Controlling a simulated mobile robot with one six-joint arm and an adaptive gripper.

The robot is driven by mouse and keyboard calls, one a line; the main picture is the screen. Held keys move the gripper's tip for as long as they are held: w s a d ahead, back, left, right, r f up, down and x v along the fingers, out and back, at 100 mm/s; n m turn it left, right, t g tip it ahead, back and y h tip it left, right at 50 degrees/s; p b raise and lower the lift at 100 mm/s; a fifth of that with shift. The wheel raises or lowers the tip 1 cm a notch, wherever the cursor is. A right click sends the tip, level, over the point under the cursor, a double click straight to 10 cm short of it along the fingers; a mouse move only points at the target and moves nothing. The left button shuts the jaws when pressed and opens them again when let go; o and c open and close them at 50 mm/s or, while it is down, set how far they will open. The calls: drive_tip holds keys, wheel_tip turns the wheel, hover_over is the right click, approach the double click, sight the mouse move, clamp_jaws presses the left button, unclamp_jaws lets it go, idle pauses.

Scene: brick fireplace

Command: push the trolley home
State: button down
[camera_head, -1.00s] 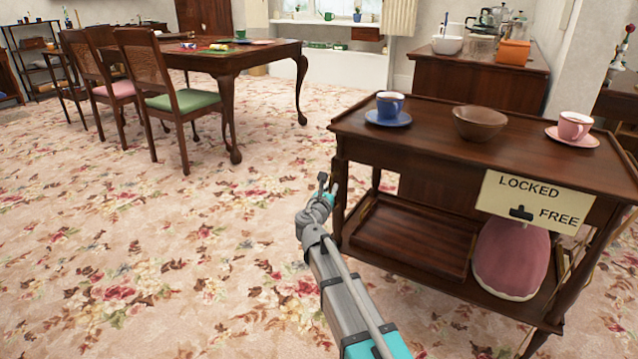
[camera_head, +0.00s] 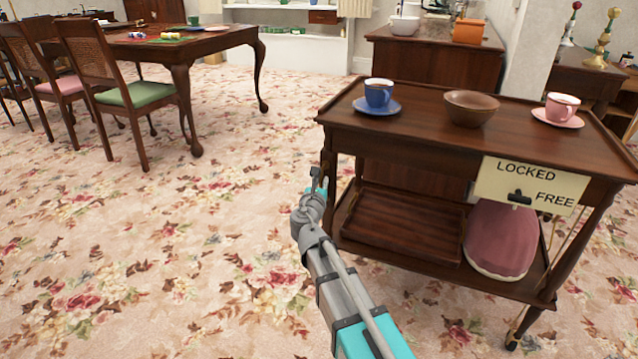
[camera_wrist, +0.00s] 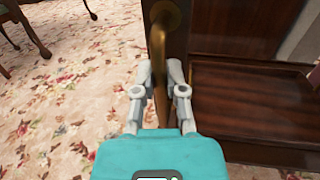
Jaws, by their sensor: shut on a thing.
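The dark wooden trolley (camera_head: 421,99) stands upright at right in the head view. Its top holds a blue cup (camera_head: 378,93) on a blue saucer, a brown bowl (camera_head: 470,108) and a pink cup (camera_head: 562,107) on a pink saucer. A sign (camera_head: 540,179) on its side reads LOCKED above and FREE below; a dark lever (camera_head: 519,197) sits just left of FREE. My gripper (camera_head: 318,181) is at the trolley's left end. In the wrist view my gripper (camera_wrist: 160,79) is shut on an upright brass handle (camera_wrist: 158,45).
A pink rounded object (camera_head: 499,240) and a wooden tray (camera_head: 399,228) are on the lower shelf. A dining table (camera_head: 215,45) with chairs stands back left. A sideboard (camera_head: 437,60) stands behind the trolley. Flowered carpet (camera_head: 190,270) is clear at left and front.

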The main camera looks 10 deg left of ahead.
drive_tip(key=c, duration=0.7)
unclamp_jaws()
drive_tip(key=shift+w+a, duration=0.1)
drive_tip(key=s, duration=1.2)
drive_tip(key=shift+a, duration=0.3)
